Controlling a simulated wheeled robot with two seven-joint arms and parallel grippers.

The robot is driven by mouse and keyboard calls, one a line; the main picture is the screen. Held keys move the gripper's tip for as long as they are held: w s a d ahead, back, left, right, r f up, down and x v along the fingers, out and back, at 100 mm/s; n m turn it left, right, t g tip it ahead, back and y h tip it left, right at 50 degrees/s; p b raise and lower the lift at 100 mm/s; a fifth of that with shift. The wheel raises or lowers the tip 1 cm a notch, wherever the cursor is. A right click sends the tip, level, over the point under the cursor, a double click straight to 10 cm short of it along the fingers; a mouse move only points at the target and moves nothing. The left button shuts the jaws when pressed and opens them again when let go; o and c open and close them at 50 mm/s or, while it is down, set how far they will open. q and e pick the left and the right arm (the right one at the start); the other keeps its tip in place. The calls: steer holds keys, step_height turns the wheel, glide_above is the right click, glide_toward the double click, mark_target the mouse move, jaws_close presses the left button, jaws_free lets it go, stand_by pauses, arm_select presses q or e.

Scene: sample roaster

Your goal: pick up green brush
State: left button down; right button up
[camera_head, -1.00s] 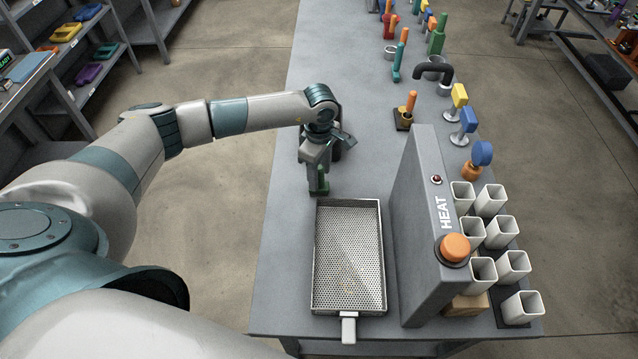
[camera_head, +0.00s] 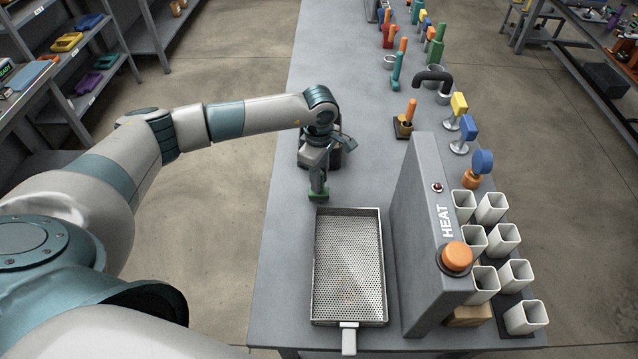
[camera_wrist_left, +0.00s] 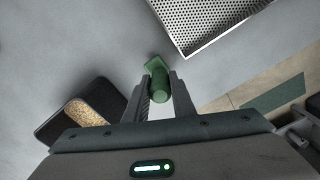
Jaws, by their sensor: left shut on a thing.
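The green brush (camera_head: 318,197) is at the far left corner of the perforated tray, in the jaws of my left gripper (camera_head: 319,183). In the left wrist view the brush (camera_wrist_left: 158,82) shows as a green rod with a flat green end between the two fingers of the left gripper (camera_wrist_left: 160,100), which are shut on it. Its flat end points toward the tray side. I cannot tell whether the brush touches the table. My right gripper is not in view.
The perforated metal tray (camera_head: 316,270) lies on the grey table (camera_head: 275,290), just nearer than the brush. The HEAT panel (camera_head: 425,240) stands right of it, with several white cups (camera_head: 491,207) beyond. A dark container (camera_wrist_left: 85,105) stands behind my left gripper.

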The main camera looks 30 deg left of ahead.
arm_select(q)
step_height(320, 180, up, 2)
steer(key=shift+r+b, duration=0.2)
steer(key=shift+b, duration=0.6)
steer(key=d+r+b, duration=0.4)
steer(key=d+r, duration=0.3)
steer(key=d, duration=0.4)
steer(key=shift+d+b, duration=0.35)
steer(key=shift+b, duration=0.05)
